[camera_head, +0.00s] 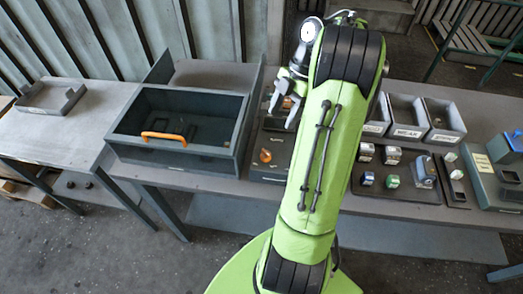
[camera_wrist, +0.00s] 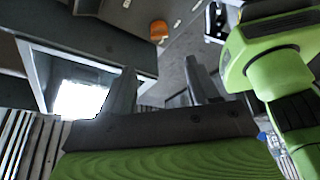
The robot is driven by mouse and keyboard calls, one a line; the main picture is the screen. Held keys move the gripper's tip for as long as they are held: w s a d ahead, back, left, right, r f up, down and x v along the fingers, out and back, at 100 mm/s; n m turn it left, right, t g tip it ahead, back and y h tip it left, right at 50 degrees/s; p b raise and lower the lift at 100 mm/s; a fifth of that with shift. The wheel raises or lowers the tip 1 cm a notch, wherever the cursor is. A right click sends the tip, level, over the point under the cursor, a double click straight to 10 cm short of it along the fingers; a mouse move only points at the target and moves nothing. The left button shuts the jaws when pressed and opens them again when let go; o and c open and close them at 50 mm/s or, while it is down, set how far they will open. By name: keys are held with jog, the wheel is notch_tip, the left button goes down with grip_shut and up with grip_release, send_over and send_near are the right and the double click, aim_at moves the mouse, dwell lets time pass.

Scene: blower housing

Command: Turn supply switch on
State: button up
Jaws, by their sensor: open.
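An orange knob (camera_head: 265,156) sits on a dark panel (camera_head: 268,173) on the bench, just left of my arm. It may be the supply switch, but I cannot read a label. An orange piece also shows in the wrist view (camera_wrist: 159,30), beyond the fingertips; I cannot tell if it is the same one. My gripper (camera_head: 282,112) is open and empty, with its fingers pointing down above the rear of the panel. The two fingers also show apart in the wrist view (camera_wrist: 160,72). Another small orange part is partly hidden behind the fingers in the head view. My arm covers part of the panel.
A grey open box (camera_head: 228,140) with an orange handle (camera_head: 164,137) stands left of the panel. On the right are labelled grey bins (camera_head: 408,131), a dark tray (camera_head: 398,191) with several small parts, and a blue-grey case (camera_head: 495,180). A side table (camera_head: 60,130) holds a shallow tray.

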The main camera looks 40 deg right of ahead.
aim_at(266, 152)
jog(key=b+x, duration=0.4)
jog(key=x, duration=0.9)
jog(key=shift+d+f+b, duration=0.1)
jog(key=shift+f+b, duration=0.05)
jog(key=shift+b, duration=0.25)
jog(key=c, duration=1)
jog(key=shift+c, duration=0.2)
